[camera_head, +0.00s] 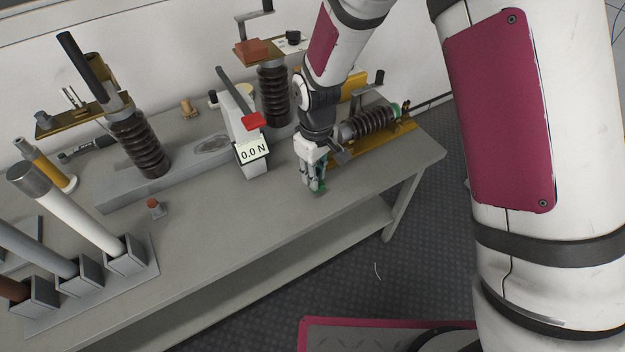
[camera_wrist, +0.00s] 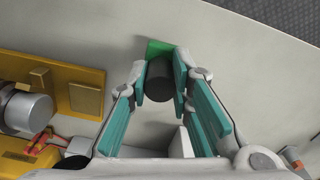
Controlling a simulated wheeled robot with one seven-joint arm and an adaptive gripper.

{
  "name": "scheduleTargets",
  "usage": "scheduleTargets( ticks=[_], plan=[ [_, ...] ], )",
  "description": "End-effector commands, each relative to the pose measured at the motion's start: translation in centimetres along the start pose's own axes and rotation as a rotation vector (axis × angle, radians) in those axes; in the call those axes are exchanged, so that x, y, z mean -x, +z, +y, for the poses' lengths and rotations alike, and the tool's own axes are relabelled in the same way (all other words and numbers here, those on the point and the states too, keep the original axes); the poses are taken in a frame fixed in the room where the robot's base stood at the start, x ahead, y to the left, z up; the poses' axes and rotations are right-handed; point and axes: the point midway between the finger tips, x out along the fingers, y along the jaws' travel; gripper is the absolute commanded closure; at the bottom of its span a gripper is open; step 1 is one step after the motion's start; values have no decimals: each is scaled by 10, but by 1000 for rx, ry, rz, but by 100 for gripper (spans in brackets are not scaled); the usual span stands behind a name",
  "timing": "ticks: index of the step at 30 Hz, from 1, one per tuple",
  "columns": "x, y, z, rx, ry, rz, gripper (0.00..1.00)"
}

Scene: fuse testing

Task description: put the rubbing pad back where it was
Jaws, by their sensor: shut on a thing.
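The rubbing pad is a green pad (camera_wrist: 157,47) with a dark round handle (camera_wrist: 160,82), seen between my fingers in the wrist view. In the head view only a bit of green (camera_head: 321,191) shows beneath my fingertips. My gripper (camera_head: 314,184) points down at the right part of the grey table, near its front edge, and is shut on the pad's handle. It also shows in the wrist view (camera_wrist: 160,90), with teal finger pads either side of the handle. The pad is at or just above the tabletop; I cannot tell if it touches.
A ribbed brown fuse on a gold base (camera_head: 410,125) lies behind my gripper. A force gauge (camera_head: 252,152) reading 0.0 N stands to its left. Ribbed insulators (camera_head: 140,145) stand on a grey plinth. A small red-topped piece (camera_head: 155,207) sits further left. The front table strip (camera_head: 235,210) is clear.

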Motion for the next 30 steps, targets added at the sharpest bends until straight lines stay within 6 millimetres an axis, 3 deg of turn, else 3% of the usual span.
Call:
scheduleTargets(
  ticks=[5,14,25,26,27,28,30],
  plan=[
    [-2,-11,0,0,0,0,100],
    [-36,-10,0,-1,-1,-2,100],
    [-40,-11,1,-1,0,0,100],
    [-40,-10,0,-1,0,0,78],
    [-39,-10,0,-1,0,0,69],
    [-39,-10,0,-1,0,0,62],
    [-39,-10,0,-1,0,0,60]
  ],
)
